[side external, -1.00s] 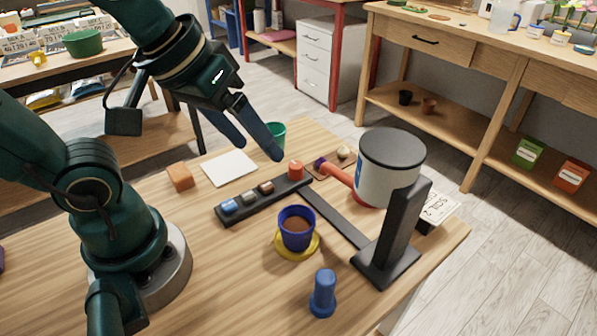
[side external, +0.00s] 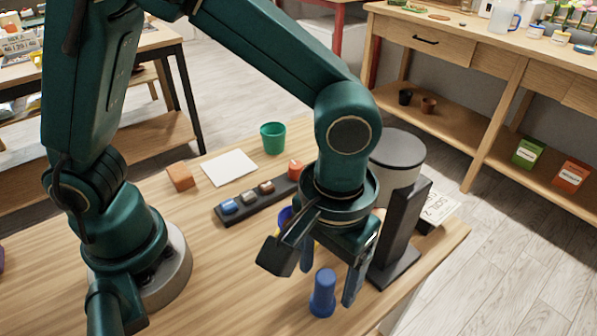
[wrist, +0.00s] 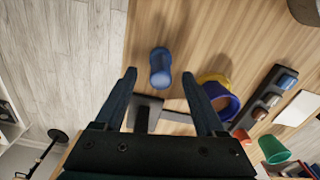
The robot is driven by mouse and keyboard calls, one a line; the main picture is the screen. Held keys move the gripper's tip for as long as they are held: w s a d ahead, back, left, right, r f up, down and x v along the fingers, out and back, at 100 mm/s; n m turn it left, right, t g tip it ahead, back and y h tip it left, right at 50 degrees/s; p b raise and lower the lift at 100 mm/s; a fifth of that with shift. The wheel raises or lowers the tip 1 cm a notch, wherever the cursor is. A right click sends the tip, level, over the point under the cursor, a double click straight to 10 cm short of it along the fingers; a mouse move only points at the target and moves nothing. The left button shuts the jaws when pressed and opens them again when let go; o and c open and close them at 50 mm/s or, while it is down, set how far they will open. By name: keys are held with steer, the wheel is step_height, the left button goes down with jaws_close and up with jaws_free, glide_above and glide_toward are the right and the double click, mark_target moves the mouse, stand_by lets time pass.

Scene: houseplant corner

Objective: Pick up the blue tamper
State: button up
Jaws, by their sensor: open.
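The blue tamper (side external: 322,293) stands upright on the wooden table near its front edge. My gripper (side external: 328,279) is open above and slightly behind it, pointing down. In the wrist view the tamper (wrist: 160,68) shows between and just beyond the two spread fingertips (wrist: 159,75). I cannot tell how much height is left between them. Nothing is held in the fingers.
The blue pot (wrist: 222,100) on its yellow saucer (wrist: 212,78) is close beside, mostly hidden by my arm in the side view. A black stand (side external: 405,225) rises to the right, before a large grey-topped can (side external: 398,150). A dark tray (side external: 245,207) of small blocks lies behind.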

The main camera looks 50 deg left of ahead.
mark_target(325, 290)
steer(key=shift+f, duration=2.15)
jaws_close()
